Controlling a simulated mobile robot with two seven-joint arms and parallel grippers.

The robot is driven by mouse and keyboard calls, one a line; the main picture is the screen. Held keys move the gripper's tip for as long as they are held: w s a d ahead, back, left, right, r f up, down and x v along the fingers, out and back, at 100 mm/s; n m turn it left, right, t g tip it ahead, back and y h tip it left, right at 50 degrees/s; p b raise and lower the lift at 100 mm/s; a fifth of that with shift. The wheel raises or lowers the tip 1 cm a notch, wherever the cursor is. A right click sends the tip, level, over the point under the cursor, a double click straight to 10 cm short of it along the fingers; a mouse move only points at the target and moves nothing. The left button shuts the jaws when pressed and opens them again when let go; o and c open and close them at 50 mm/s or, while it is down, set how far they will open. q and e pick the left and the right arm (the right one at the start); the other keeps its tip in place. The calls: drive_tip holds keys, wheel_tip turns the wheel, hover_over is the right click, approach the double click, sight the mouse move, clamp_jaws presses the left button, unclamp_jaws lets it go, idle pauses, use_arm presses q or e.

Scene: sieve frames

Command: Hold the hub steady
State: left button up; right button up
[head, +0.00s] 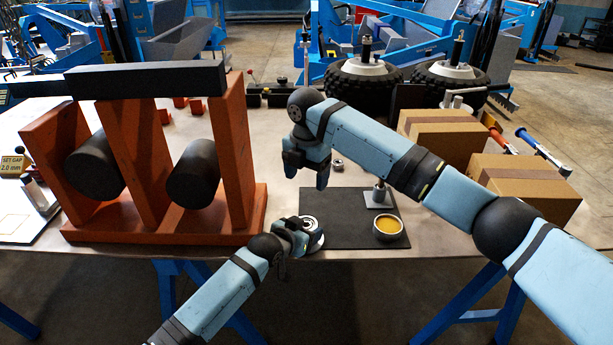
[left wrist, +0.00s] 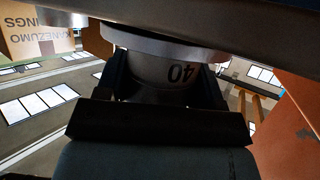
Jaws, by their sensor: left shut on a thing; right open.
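The hub (head: 315,240) is a pale round part with a ringed top at the left edge of the dark mat (head: 345,232). My left gripper (head: 300,234) is shut on it from the left and partly covers it in the head view. In the left wrist view the hub (left wrist: 160,72) sits between both fingers, with an upside-down "40" on its pale side and a wider rim. My right gripper (head: 307,172) is open and empty, pointing down above the table behind the hub.
A bowl of yellow contents (head: 388,228) and a small post on a plate (head: 379,194) stand on the mat's right side. A small metal part (head: 337,165) lies behind the mat. An orange frame with black rollers (head: 230,160) stands left; cardboard boxes (head: 520,190) stand right.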

use_arm(q)
drive_tip(key=o, duration=1.6)
